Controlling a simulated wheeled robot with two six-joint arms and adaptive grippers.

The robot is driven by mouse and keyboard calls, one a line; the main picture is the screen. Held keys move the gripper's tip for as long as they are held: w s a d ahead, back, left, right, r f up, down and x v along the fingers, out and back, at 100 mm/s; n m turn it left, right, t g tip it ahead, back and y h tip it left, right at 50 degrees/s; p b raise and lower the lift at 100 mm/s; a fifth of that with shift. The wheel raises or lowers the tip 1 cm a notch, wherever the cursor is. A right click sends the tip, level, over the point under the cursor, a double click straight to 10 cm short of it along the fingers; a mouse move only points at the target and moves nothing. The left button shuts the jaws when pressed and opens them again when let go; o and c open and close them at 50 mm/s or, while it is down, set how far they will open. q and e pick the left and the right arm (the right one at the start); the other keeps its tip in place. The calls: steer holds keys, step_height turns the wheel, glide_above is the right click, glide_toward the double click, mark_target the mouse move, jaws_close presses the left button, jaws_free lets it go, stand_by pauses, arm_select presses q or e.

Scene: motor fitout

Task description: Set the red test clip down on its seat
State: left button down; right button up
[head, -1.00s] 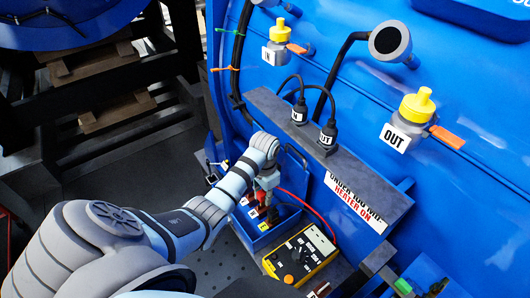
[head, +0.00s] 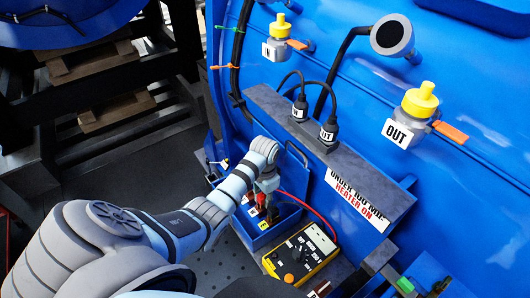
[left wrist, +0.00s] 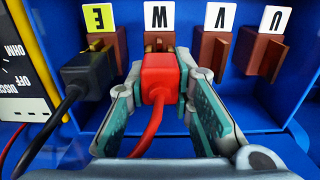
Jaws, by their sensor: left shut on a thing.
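My left gripper (head: 266,187) is shut on the red test clip (left wrist: 158,78), one finger on each side, with a red cable running from it toward the camera. In the left wrist view the clip is in front of the brown seat (left wrist: 158,44) under the W label, lined up with it. I cannot tell whether it fully rests there. The clip also shows in the head view (head: 261,200), partly hidden by the gripper. A black clip (left wrist: 88,68) sits at the seat marked E. My right gripper is not in view.
Brown seats at V (left wrist: 211,52) and U (left wrist: 265,55) are bare. The blue terminal box (head: 254,238) has walls around the seats. A yellow meter (head: 300,252) stands beside it, with a red lead (head: 318,215) looping nearby. The blue tank (head: 450,80) stands behind.

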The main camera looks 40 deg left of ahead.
arm_select(q)
steer(key=shift+f, duration=0.15)
steer(key=c, duration=1.8)
jaws_free()
steer(key=shift+c, duration=0.2)
steer(key=o, duration=0.5)
step_height(320, 180, up, 8)
steer(key=shift+f, duration=0.25)
